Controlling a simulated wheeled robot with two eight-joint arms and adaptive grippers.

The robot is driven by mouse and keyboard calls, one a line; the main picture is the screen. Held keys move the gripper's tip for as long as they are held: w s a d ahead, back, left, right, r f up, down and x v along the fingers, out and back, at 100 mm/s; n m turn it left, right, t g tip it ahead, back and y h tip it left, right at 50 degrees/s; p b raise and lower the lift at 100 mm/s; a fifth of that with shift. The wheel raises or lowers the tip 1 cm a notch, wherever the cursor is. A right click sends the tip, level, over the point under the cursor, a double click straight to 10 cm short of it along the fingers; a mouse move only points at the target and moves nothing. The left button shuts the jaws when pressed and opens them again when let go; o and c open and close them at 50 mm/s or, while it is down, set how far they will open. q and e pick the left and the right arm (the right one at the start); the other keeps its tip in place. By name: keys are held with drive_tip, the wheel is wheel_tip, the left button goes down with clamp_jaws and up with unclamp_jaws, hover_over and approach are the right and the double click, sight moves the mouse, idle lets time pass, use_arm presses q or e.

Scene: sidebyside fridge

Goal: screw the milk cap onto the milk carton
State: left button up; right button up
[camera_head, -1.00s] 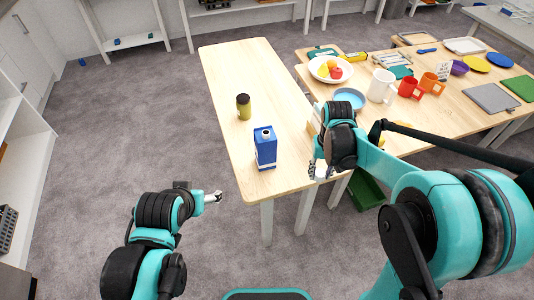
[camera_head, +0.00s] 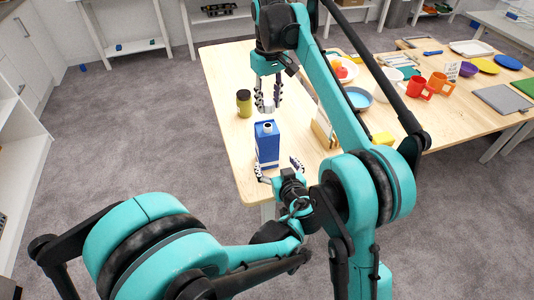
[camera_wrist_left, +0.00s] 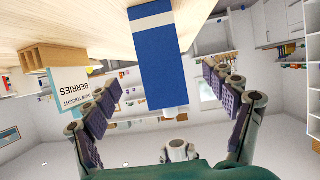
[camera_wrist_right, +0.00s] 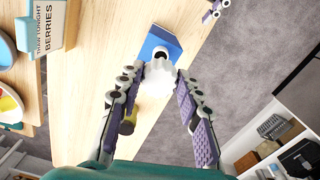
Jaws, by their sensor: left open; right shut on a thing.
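The blue milk carton (camera_head: 267,150) stands upright near the front end of the wooden table, its white spout on top. It also shows in the left wrist view (camera_wrist_left: 165,60), upside down, and in the right wrist view (camera_wrist_right: 160,42). My right gripper (camera_head: 266,105) points down just above the carton. It is shut on the white milk cap (camera_wrist_right: 158,77), which hangs over the spout; whether they touch I cannot tell. My left gripper (camera_head: 278,168) is open at the carton's near side, with its fingers spread to either side and apart from the carton.
A yellow-green jar (camera_head: 244,103) stands behind and left of the carton. A wooden holder with a BERRIES card (camera_head: 323,128) stands to the right. A blue bowl (camera_head: 358,98) and mugs are farther right. The table's left front edge is close to the carton.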

sight(268, 126)
use_arm(q)
drive_tip(key=shift+d, duration=0.1)
use_arm(e)
drive_tip(key=shift+a, duration=0.1)
use_arm(q)
drive_tip(key=shift+w, duration=0.1)
drive_tip(key=x, duration=1.2)
drive_tip(key=c, duration=1.8)
drive_tip(key=shift+o, duration=0.2)
use_arm(e)
drive_tip(key=shift+f, duration=2.45)
drive_tip(key=shift+f, duration=0.9)
drive_tip(key=shift+f, duration=0.55)
